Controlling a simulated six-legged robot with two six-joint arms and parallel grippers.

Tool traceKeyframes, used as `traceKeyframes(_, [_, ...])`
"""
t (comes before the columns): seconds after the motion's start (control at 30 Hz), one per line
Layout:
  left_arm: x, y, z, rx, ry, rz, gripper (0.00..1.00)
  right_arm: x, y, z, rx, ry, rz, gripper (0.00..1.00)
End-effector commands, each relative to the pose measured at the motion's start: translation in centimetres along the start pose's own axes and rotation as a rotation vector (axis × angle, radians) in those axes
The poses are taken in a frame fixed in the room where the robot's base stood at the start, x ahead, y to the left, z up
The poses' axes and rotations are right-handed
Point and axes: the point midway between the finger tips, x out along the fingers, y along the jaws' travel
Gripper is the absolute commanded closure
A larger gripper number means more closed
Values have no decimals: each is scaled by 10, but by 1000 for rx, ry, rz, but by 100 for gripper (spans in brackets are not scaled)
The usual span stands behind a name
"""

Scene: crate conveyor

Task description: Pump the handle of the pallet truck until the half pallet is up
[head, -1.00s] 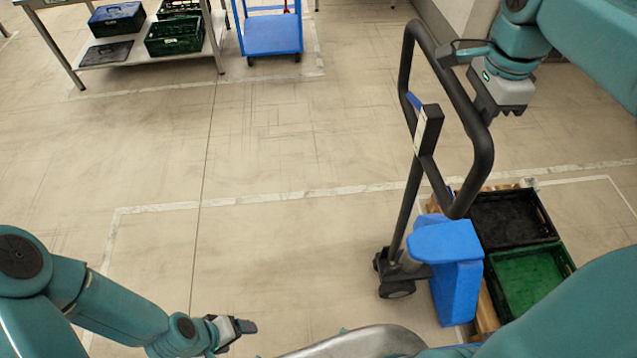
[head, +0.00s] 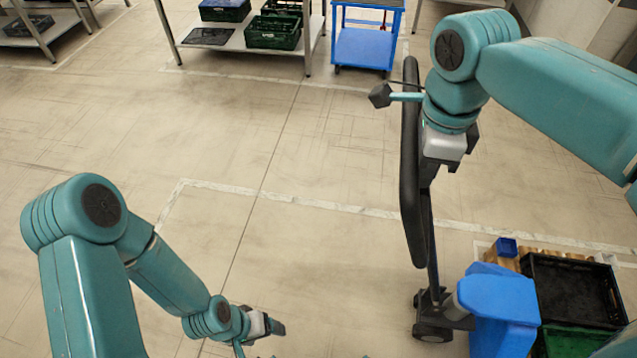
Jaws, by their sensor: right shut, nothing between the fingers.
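The pallet truck has a blue body (head: 498,312) at the lower right, with small dark wheels at its foot. Its black handle (head: 410,190) stands up from it, and the loop shows nearly edge-on. The wooden half pallet (head: 512,263) lies behind the blue body, mostly covered by crates; its height off the floor cannot be made out. My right gripper (head: 450,163) is shut and empty, just right of the handle's loop, pointing down. Whether it touches the handle cannot be told. My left gripper (head: 272,326) is low at the bottom middle, away from the truck; its jaw opening is unclear.
A black crate (head: 572,290) and a green crate (head: 575,341) sit on the half pallet, with a small blue box (head: 506,247) at its corner. A blue cart (head: 362,50) and a shelf table (head: 235,46) with crates stand at the back. The middle floor is clear.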

Motion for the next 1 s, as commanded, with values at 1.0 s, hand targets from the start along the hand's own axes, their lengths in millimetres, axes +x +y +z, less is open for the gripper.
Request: traceKeyframes(1.0, [-1,0,0,0,0,0,22,82,0,170,-1,-4,-2,100])
